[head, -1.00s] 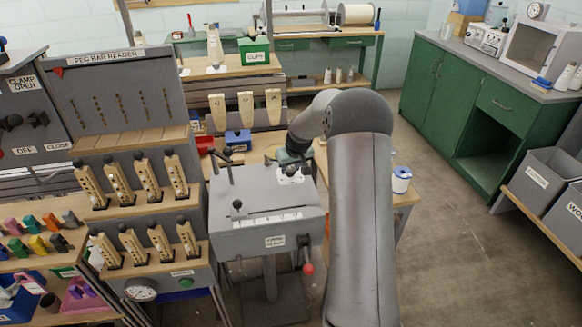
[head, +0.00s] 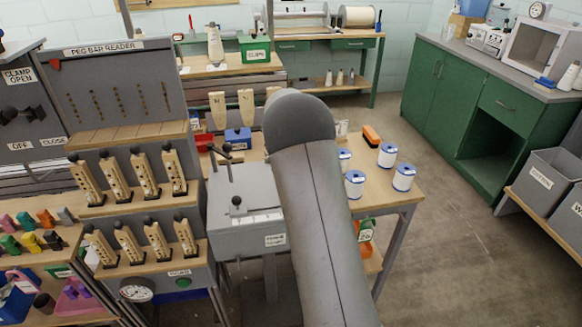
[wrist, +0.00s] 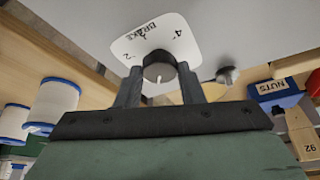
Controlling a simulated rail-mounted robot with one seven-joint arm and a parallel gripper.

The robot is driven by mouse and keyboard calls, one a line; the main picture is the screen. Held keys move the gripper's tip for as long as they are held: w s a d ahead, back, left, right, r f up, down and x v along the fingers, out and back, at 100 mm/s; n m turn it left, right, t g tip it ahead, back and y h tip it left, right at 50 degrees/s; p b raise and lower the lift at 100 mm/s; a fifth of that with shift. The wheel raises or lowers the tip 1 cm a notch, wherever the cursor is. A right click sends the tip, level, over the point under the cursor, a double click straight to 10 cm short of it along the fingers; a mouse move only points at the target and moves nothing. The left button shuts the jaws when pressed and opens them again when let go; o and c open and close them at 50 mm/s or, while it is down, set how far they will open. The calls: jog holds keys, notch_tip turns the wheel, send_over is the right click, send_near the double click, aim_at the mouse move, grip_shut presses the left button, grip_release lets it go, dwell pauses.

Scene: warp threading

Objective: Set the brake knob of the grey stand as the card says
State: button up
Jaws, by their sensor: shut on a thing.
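The grey stand (head: 235,238) is at the centre of the head view, its right part hidden by my arm. A small pale mark shows on the knob's side facing my gripper. My gripper (wrist: 159,73) is shut on the knob, one finger on each side. In the head view my arm hides both knob and gripper. I cannot make out a card with the setting.
Several white-and-blue spools (head: 403,177) stand on the wooden table right of my arm. A blue NUTS bin (wrist: 275,93) is right of my gripper in the wrist view. Levers rise from the stand's top.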

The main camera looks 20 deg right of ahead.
jog(key=m, duration=0.1)
jog(key=m+g+h, duration=0.1)
jog(key=m, duration=0.1)
jog(key=shift+w+a+m, duration=0.15)
jog(key=shift+a+m, duration=0.05)
jog(key=shift+m, duration=0.1)
jog(key=m+g, duration=0.1)
jog(key=m, duration=0.1)
jog(key=m+p, duration=0.1)
jog(key=m, duration=0.1)
jog(key=shift+w+m+g+h, duration=0.15)
jog(key=shift+m+g+h, duration=0.15)
jog(key=shift+g+h, duration=0.1)
jog(key=m+g+p, duration=0.1)
jog(key=m, duration=0.1)
jog(key=m+g, duration=0.1)
jog(key=m, duration=0.2)
jog(key=shift+w+r+p, duration=0.1)
jog(key=shift+w+p, duration=0.05)
jog(key=shift+p, duration=0.2)
jog(key=shift+w+m+g+y+p, duration=0.1)
jog(key=shift+m+g+y+p, duration=0.35)
jog(key=shift+m, duration=1.25)
jog(key=o, duration=1)
